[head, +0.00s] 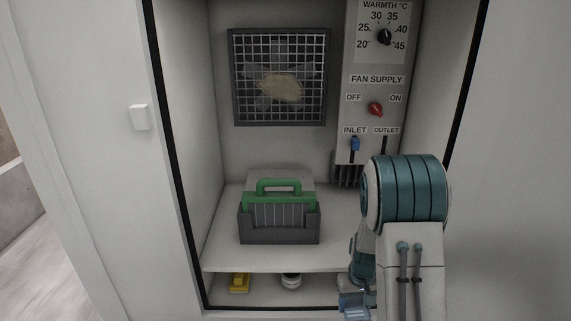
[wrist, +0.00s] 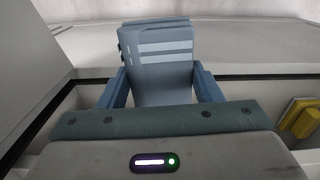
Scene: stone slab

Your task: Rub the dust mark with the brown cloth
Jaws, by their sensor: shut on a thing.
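In the wrist view my gripper (wrist: 160,85) has its two blue fingers on either side of a blue-grey block with pale stripes (wrist: 160,55), which looks like a folded cloth, and is shut on it. In the head view this pale blue thing (head: 354,306) shows low, at the cabinet's lower opening, below my arm. I see no brown cloth. A tan, irregular patch (head: 281,87) shows at the fan grille (head: 235,80) on the back wall; I cannot tell whether it lies on the grille or behind it, or whether it is the dust mark.
A grey box with a green handle (head: 279,208) stands on the cabinet shelf (head: 222,250). Below it are a yellow thing (head: 240,282), also in the wrist view (wrist: 301,117), and a white round jar (head: 291,281). A control panel (head: 362,120) with knobs and levers is at right.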

